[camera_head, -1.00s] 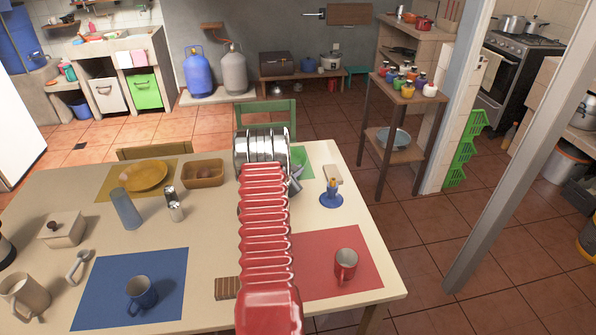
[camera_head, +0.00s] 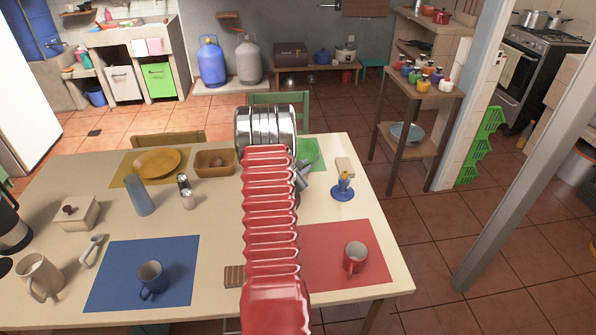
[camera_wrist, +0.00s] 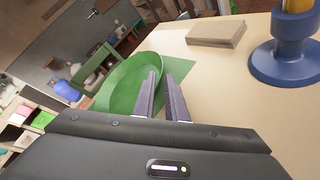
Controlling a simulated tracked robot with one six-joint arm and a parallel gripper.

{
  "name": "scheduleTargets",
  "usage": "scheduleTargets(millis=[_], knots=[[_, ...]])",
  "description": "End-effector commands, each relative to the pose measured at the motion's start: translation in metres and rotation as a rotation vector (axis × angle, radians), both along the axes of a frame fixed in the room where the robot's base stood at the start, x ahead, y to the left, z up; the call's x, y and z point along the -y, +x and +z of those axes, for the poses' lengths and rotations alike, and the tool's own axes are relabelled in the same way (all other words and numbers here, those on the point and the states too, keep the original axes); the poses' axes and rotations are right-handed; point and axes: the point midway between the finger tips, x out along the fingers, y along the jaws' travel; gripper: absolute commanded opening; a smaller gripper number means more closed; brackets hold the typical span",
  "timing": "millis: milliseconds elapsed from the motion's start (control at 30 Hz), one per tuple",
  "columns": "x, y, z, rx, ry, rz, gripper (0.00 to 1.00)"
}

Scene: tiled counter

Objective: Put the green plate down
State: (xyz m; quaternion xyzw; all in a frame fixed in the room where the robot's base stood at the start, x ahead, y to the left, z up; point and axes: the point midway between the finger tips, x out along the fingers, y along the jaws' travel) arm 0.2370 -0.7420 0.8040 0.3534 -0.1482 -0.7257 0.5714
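The green plate (camera_wrist: 122,84) shows in the wrist view, its round inside facing the camera, tilted in the picture. My gripper (camera_wrist: 162,78) has its two fingers close together at the plate's right rim, one finger in front of the plate and the other just beyond the rim; it looks shut on that rim. A green mat (camera_wrist: 176,74) lies on the table beside and below the plate. In the head view the green mat (camera_head: 313,152) shows right of my red arm, which hides most of my gripper (camera_head: 302,178). Whether the plate touches the mat, I cannot tell.
A blue candle holder (camera_head: 343,188) and a small tan block (camera_head: 345,167) stand right of the mat. A red mug (camera_head: 354,257) is on the red mat (camera_head: 325,270). A wooden bowl (camera_head: 213,163) and yellow plate (camera_head: 157,161) lie left of my arm.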

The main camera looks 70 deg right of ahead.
Motion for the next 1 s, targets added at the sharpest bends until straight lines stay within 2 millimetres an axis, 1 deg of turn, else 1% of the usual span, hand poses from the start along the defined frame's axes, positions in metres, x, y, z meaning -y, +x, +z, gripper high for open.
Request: scheduleTargets(millis=[33, 200, 300, 400, 600, 1000], knots=[[-0.008, 0.002, 0.003, 0.0, 0.001, 0.002, 0.12], [-0.032, 0.004, 0.012, 0.0, 0.0, 0.001, 0.12], [-0.045, 0.006, 0.017, 0.001, 0.001, 0.001, 0.12], [-0.054, 0.006, 0.02, -0.001, 0.001, 0.001, 0.12], [-0.06, 0.006, 0.022, 0.0, 0.001, 0.001, 0.12], [-0.059, 0.006, 0.022, 0.0, 0.001, 0.001, 0.12]])
